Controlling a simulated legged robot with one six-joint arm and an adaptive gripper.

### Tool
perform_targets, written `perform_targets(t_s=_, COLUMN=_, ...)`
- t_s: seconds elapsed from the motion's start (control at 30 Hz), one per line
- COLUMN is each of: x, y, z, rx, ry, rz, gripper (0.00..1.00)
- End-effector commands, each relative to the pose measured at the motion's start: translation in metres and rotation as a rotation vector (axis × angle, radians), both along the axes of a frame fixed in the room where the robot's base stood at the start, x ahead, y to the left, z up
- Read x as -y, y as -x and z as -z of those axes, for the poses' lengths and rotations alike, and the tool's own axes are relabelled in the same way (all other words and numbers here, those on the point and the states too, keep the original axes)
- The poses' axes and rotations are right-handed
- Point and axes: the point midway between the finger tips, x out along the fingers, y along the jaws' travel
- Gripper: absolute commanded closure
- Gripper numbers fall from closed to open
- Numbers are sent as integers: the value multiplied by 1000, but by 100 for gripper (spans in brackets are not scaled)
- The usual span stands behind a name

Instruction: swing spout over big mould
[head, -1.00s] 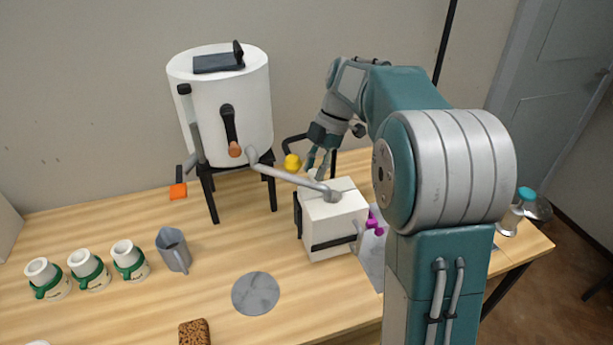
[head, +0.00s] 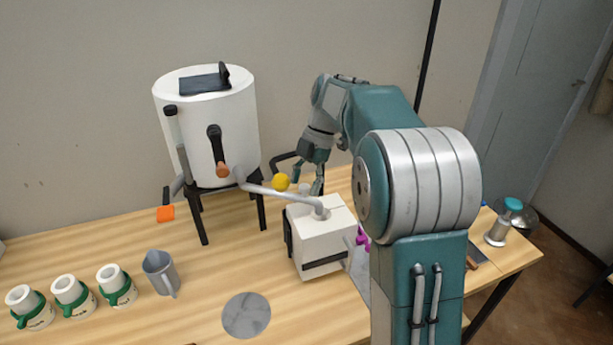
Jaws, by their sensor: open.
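The white tank (head: 225,115) stands on a black frame, with a grey spout (head: 270,192) reaching out from its front. A yellow ball knob (head: 282,182) shows by the spout's middle. The spout's bent end appears over the top of the big white block mould (head: 328,235), which has dark straps; whether it lines up with a hole is hard to tell. My gripper (head: 311,183) is open, fingers pointing down, just behind the spout near its outer end, right of the yellow knob. The spout partly covers the fingertips, so contact cannot be told.
Several small white moulds with green bands (head: 72,293) and a grey jug (head: 160,272) stand on the left. A round grey disc (head: 246,315) lies in front. A teal-capped bottle (head: 503,222) stands at the right.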

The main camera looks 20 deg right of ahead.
Motion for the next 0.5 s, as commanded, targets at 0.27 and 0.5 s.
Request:
perform_targets(t_s=0.27, x=14, y=-8, z=-37, rx=4, ry=1, rz=2, gripper=30)
perform_targets(t_s=0.5, x=29, y=-16, z=-75, rx=3, ry=1, rz=1, gripper=30)
